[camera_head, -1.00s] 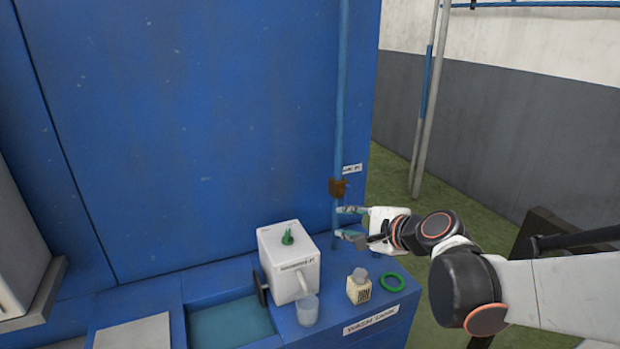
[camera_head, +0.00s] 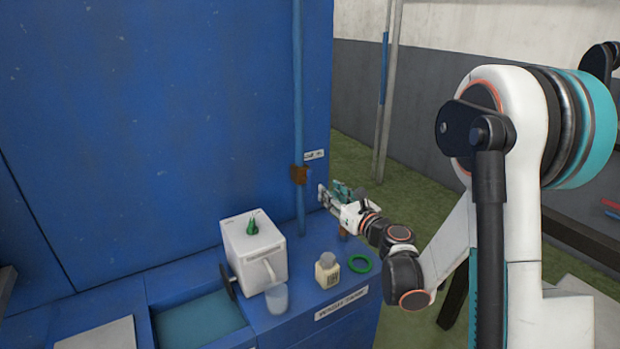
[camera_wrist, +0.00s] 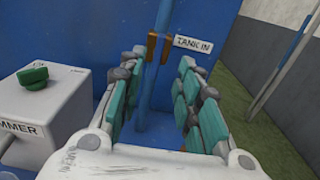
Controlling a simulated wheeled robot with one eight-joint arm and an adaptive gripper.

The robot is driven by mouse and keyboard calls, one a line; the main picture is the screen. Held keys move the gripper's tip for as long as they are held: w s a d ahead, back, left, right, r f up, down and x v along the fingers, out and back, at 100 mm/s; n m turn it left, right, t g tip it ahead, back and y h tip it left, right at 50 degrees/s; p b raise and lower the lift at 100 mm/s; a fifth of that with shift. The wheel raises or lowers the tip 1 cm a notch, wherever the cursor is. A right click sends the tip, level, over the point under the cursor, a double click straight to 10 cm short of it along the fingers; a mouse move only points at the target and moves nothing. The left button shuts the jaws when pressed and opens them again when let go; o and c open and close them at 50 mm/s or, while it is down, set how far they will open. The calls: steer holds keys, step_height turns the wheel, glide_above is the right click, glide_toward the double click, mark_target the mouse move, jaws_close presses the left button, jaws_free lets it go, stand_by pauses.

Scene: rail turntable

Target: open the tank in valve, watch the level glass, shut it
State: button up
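The tank in valve has a brown handle (camera_head: 299,174) on a blue vertical pipe (camera_head: 298,90), beside a small white label. In the wrist view the brown handle (camera_wrist: 152,46) and the "TANK IN" label (camera_wrist: 193,45) lie ahead, beyond the fingertips. My gripper (camera_head: 335,192) is to the right of the pipe, a little below the handle and apart from it. In the wrist view my gripper (camera_wrist: 155,90) is open, with nothing between its teal-padded fingers. I cannot tell the valve's setting. No level glass can be made out with certainty.
On the blue bench stand a white box with a green knob (camera_head: 254,250), a clear cup (camera_head: 277,298), a small bottle (camera_head: 327,270) and a green ring (camera_head: 360,263). A basin (camera_head: 200,318) is at left. A pole with a blue section (camera_head: 384,70) stands behind.

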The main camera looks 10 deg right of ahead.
mark_target(312, 177)
steer(key=b+x, duration=0.2)
steer(key=x, duration=1)
steer(key=shift+c, duration=0.2)
jaws_close()
